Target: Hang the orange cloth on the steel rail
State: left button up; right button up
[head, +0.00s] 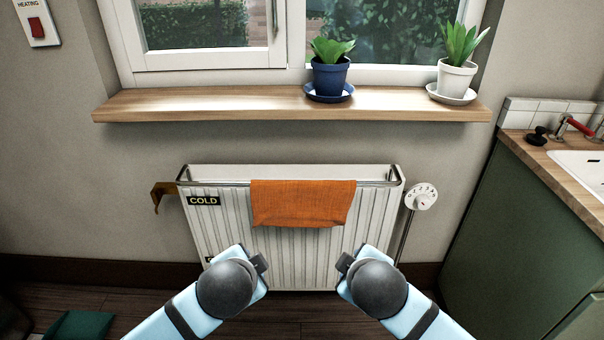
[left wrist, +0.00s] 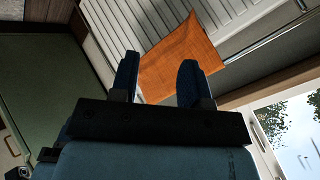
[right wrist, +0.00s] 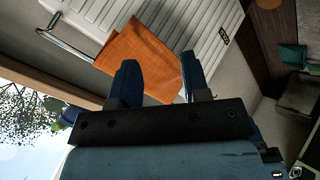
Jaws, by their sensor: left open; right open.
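The orange cloth (head: 303,206) hangs over the steel rail (head: 222,184) at the front of the white radiator, with its front flap down and fairly level. Any part behind the rail is hidden. The cloth also shows in the left wrist view (left wrist: 182,58) and in the right wrist view (right wrist: 140,58). My left gripper (head: 262,262) is below and left of the cloth, open and empty. My right gripper (head: 345,262) is below and right of it, open and empty. Both grippers are apart from the cloth.
The white radiator (head: 215,225) bears a "COLD" label, with a dial (head: 421,196) at its right and a brown hook (head: 160,196) at its left. Above is a wooden sill (head: 220,103) with a blue pot (head: 330,76) and a white pot (head: 456,77). A green cabinet (head: 510,230) stands right.

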pick_arm(q)
jog(key=s+d+r+n+t+h, duration=0.1)
jog(key=s+d+n+t+h, duration=0.1)
jog(key=s+d+h, duration=0.35)
pick_arm(e)
jog(key=s+a+r+m+t+y, duration=0.1)
jog(key=s+a+m+t+y, duration=0.1)
jog(key=s+a+y, duration=0.35)
pick_arm(q)
jog(key=s+a+r+n+y+p, duration=0.2)
jog(key=s+a+r+n+p, duration=0.4)
jog(key=p, duration=3.2)
jog(key=s+a+r, duration=0.6)
jog(key=a+r, duration=0.1)
jog(key=a, duration=0.1)
jog(key=shift+a, duration=0.4)
pick_arm(e)
jog(key=s+d+r+m+h, duration=0.2)
jog(key=s+d+r+m, duration=0.4)
jog(key=s+d+r, duration=0.6)
jog(key=d+r, duration=0.1)
jog(key=d, duration=0.1)
jog(key=shift+d, duration=0.4)
